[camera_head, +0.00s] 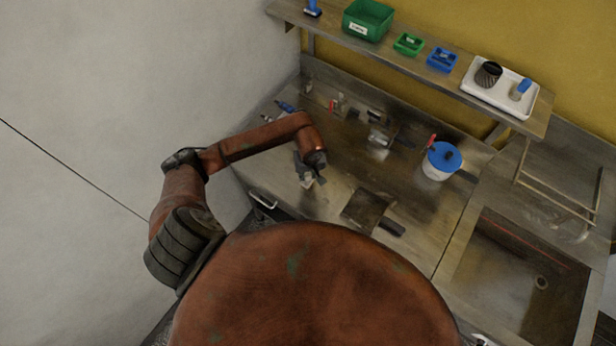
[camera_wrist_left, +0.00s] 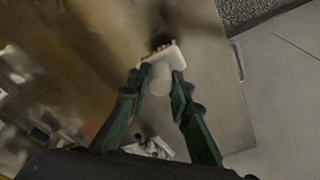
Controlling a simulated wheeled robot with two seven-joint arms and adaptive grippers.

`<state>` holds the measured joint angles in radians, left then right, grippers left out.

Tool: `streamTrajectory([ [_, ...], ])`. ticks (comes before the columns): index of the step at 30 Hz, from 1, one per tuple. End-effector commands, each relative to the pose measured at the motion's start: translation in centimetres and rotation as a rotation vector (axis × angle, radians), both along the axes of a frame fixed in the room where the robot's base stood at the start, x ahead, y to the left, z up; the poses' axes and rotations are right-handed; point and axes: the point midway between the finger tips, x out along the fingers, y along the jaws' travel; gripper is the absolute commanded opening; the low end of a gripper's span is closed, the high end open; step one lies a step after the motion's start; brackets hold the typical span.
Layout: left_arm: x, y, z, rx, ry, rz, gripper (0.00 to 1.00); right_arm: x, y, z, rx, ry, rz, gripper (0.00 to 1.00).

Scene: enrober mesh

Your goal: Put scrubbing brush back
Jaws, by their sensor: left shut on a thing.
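My left gripper (camera_head: 312,180) is over the left part of the steel worktop, fingers pointing down. In the left wrist view its green fingers (camera_wrist_left: 158,88) are shut on a pale, rounded thing with a flat white block and a row of tan bristles, which looks like the scrubbing brush (camera_wrist_left: 177,60). In the head view only a small light patch of the brush (camera_head: 307,183) shows at the fingertips. Whether it touches the worktop I cannot tell. My right gripper is not in view.
A dark square plate (camera_head: 364,209) and a black block lie right of the gripper. The back shelf (camera_head: 405,62) holds green and blue bins and a white tray (camera_head: 483,92).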

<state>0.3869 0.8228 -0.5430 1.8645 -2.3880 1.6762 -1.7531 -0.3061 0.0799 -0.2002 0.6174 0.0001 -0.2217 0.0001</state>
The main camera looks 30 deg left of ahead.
Motion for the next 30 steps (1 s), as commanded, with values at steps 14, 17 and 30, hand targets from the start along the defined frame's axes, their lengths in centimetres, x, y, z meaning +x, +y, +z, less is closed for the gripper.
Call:
streamTrajectory([
  [14,-0.1,-0.1,-2.8,-0.001,0.0,0.0,0.0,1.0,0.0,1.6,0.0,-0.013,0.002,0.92],
  [17,-0.1,0.0,-3.1,0.0,0.0,-0.001,0.0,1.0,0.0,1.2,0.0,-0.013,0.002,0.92],
  [30,-0.1,-0.1,-3.0,-0.001,0.001,0.0,0.36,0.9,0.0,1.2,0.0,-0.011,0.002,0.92],
])
